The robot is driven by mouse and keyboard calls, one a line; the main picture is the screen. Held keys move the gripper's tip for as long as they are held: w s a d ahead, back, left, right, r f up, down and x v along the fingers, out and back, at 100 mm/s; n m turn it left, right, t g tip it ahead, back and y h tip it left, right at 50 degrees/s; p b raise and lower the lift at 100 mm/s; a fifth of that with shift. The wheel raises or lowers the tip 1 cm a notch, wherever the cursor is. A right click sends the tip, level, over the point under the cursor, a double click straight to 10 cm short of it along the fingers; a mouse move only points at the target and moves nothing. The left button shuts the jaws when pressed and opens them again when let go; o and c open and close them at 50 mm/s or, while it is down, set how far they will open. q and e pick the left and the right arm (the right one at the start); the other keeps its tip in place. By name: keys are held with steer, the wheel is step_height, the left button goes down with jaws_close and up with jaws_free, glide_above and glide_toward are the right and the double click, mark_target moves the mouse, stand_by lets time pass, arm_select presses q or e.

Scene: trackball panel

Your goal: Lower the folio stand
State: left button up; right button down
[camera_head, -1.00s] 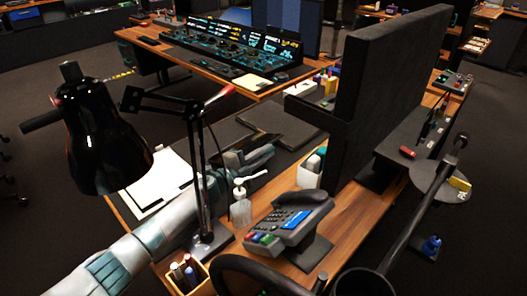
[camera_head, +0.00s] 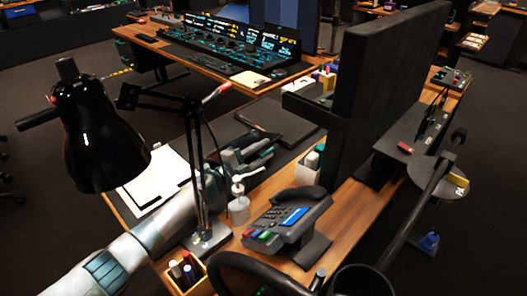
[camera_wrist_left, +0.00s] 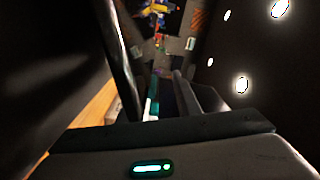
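A dark flat panel (camera_head: 285,119), which looks like the folio stand, lies low on the desk beyond my left gripper. I cannot tell its exact tilt. My left gripper (camera_head: 266,146) reaches over the desk from the left, behind the desk lamp's post. Its dark fingers look spread, with nothing seen between them, and point toward the panel's near side. Whether they touch it is unclear. The left wrist view shows dark finger bars (camera_wrist_left: 155,90) with a gap between them; the panel is not clearly seen there. My right gripper is not in view.
A black desk lamp (camera_head: 100,140) stands in front of my left arm. A pump bottle (camera_head: 239,205) and a desk phone (camera_head: 288,214) are close to the gripper. A tall dark screen (camera_head: 385,90) rises at the right. White papers (camera_head: 155,180) lie left.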

arm_select(q)
steer(key=v, duration=0.6)
steer(key=shift+s+a, duration=0.45)
steer(key=shift+r, duration=0.15)
